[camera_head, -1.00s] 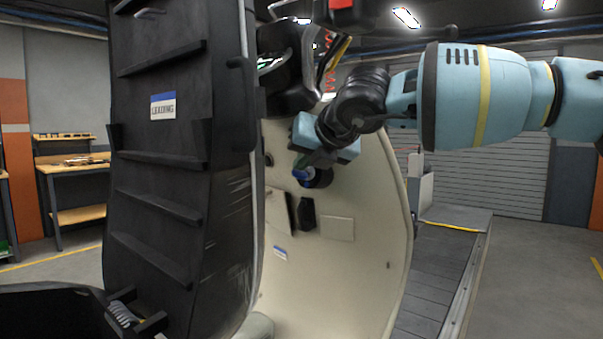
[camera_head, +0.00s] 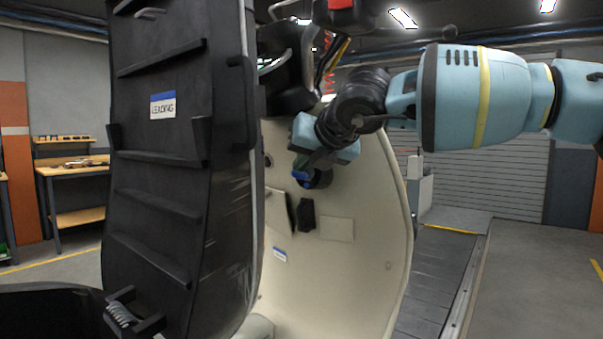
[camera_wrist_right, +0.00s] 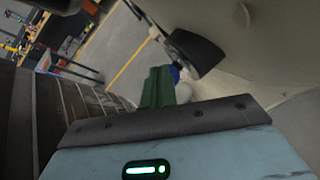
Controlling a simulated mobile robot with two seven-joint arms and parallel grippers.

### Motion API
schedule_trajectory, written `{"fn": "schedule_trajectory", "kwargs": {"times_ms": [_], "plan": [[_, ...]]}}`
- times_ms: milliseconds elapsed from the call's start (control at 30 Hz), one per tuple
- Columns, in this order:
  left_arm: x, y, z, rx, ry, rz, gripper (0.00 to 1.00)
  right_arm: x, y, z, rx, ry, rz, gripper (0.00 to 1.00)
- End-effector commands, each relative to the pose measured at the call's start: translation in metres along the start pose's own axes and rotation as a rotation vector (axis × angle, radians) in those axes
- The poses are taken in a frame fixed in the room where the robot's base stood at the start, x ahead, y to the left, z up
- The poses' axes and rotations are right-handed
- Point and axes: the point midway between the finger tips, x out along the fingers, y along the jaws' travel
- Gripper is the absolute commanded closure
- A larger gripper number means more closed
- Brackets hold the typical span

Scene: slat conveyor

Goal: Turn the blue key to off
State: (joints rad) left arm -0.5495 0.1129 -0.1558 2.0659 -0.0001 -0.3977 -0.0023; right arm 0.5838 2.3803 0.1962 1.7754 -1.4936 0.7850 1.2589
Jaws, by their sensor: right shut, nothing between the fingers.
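The blue key (camera_head: 301,176) sits on a round black switch (camera_head: 322,177) on the cream panel, just below my right gripper. My right gripper (camera_head: 301,165) comes in from the right, with its fingertips close to the key. In the right wrist view its green fingers (camera_wrist_right: 158,86) are together with nothing between them. A small part of the blue key (camera_wrist_right: 173,72) shows just past the fingertips, beside the black switch body (camera_wrist_right: 195,52). I cannot tell whether the fingers touch it. The key's exact angle is partly hidden. My left gripper is not in view.
The cream panel (camera_head: 345,260) curves around the switch. A tall black ribbed panel (camera_head: 158,225) labelled LEADING stands at left. Black machinery (camera_head: 285,65) hangs above. The slat conveyor (camera_head: 435,290) lies at right. A workbench (camera_head: 75,168) stands behind at left.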

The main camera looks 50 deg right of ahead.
Motion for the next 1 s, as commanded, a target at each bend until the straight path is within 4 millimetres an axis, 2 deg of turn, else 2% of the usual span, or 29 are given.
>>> {"fn": "schedule_trajectory", "kwargs": {"times_ms": [33, 633, 1000], "plan": [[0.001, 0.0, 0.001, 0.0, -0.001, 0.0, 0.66, 0.007, -0.004, -0.011, 0.001, 0.028, -0.012, 1.0], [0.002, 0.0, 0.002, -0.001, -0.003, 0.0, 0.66, 0.008, -0.004, -0.012, 0.001, 0.029, -0.012, 1.0], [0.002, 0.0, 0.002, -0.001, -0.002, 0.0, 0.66, -0.008, -0.003, -0.009, 0.001, 0.026, -0.01, 1.0]]}}
